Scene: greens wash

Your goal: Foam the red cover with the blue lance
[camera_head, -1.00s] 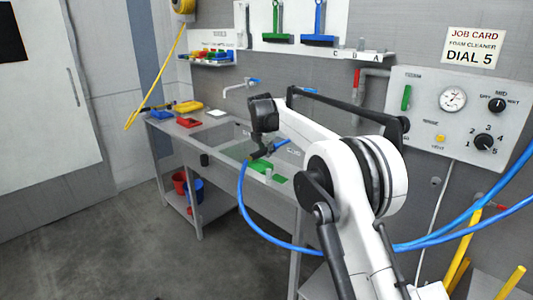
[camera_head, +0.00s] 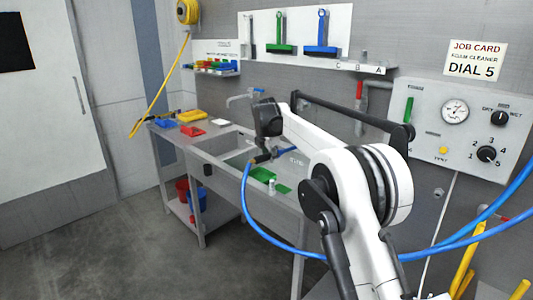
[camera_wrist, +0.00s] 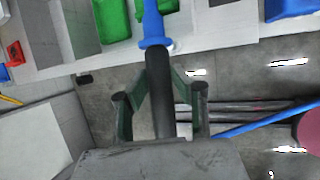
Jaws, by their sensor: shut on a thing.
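The blue lance (camera_head: 284,152) is in my gripper (camera_head: 259,159), over the front part of the steel counter. In the wrist view, my gripper (camera_wrist: 160,94) is shut around the lance's dark grip, and the blue front part (camera_wrist: 153,22) points to the top of the picture. A small red piece (camera_head: 192,131), which looks like the red cover, lies on the counter's far end. It also shows at the left edge of the wrist view (camera_wrist: 15,53), well away from the lance. No foam can be made out on it.
A blue piece (camera_head: 166,124) and a yellow one (camera_head: 190,115) lie near the red one. The sink (camera_head: 238,142) is between them and a green tray (camera_head: 263,174). A blue hose loops in front of the counter. The dial panel (camera_head: 460,150) is at the right.

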